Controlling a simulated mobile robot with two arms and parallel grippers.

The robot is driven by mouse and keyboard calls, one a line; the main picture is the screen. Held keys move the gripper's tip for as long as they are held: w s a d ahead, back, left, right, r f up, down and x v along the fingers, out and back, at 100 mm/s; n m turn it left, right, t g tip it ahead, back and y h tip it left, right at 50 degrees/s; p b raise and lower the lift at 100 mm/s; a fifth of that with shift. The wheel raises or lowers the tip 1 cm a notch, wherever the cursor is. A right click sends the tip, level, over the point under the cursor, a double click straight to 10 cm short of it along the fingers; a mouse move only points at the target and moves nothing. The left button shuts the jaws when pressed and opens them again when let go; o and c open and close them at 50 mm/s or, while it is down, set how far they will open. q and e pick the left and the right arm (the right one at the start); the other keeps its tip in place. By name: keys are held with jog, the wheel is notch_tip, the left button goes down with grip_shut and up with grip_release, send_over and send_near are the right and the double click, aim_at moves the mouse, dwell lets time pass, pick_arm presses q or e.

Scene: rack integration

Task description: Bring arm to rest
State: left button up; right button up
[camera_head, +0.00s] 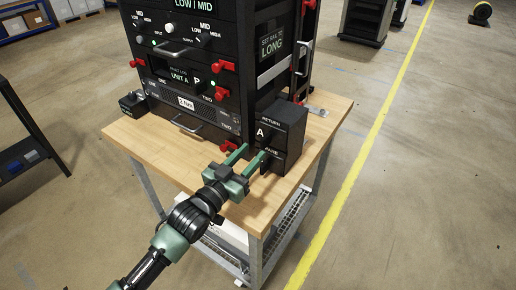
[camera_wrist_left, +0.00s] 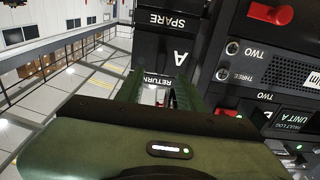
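My left gripper (camera_head: 253,154) is over the front right part of the wooden cart top, its two green fingers apart with nothing seen held between them. The fingers point at the black box (camera_head: 284,124) marked RETURN, A and SPARE, close to its front; I cannot tell if they touch it. In the left wrist view the fingers (camera_wrist_left: 158,92) show apart, with the box (camera_wrist_left: 172,45) upside down beyond them. My right gripper is in neither view.
The black rack (camera_head: 190,70) with red latches and handles stands on the cart top (camera_head: 160,145). A small black box (camera_head: 133,104) is at its left, a wrench (camera_head: 318,112) at its right. A dark shelf (camera_head: 25,150) stands left. The floor right is mostly clear.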

pick_arm(q)
jog(key=shift+s+a, duration=0.25)
jog(key=shift+s, duration=0.15)
